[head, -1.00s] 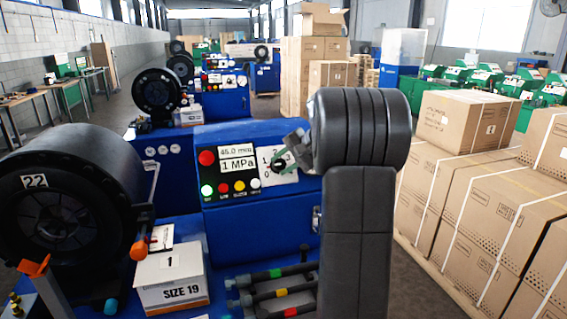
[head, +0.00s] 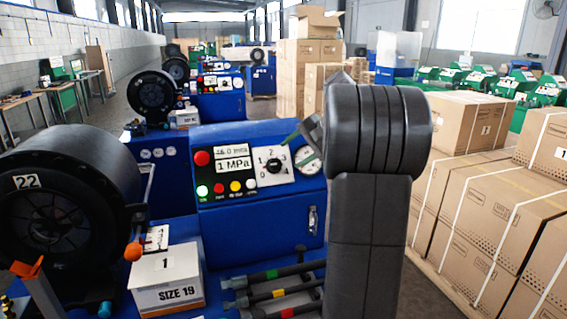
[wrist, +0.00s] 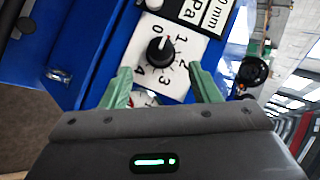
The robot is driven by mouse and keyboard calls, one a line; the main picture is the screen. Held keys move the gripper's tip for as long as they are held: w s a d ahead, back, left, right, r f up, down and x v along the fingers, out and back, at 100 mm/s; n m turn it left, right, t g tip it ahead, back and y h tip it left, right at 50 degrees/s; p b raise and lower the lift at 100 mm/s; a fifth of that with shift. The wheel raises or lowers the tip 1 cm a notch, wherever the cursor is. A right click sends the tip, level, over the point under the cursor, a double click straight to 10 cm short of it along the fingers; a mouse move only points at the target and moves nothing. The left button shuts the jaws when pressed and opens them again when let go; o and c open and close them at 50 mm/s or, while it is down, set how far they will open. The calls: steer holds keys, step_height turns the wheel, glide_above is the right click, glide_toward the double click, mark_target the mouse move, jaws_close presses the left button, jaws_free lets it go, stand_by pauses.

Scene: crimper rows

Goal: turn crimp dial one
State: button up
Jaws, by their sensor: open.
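The crimp dial (head: 274,166) is a black knob on a white numbered plate, on the nearest blue machine's control panel. In the wrist view the dial (wrist: 159,50) shows numbers 0 to 4 around it, and its white mark appears to point between 0 and 1. My gripper (wrist: 162,82) has two green fingers spread apart, with nothing between them. The dial lies beyond the fingertips in that view, apart from them. In the head view my gripper (head: 293,138) is up and right of the dial, partly hidden by my arm.
A round gauge (head: 308,160) sits right of the dial, close to my gripper. Coloured buttons (head: 235,187) and a 1 MPa display (head: 233,165) are to its left. A white SIZE 19 box (head: 166,280) stands in front. Cardboard boxes (head: 470,200) fill the right.

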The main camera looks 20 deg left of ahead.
mark_target(279, 162)
steer(key=v, duration=0.6)
steer(key=shift+d+r, duration=0.25)
steer(key=shift+r, duration=0.05)
steer(key=p+x, duration=0.1)
steer(key=x, duration=1.2)
steer(key=shift+a+f, duration=0.25)
steer(key=shift+f, duration=0.05)
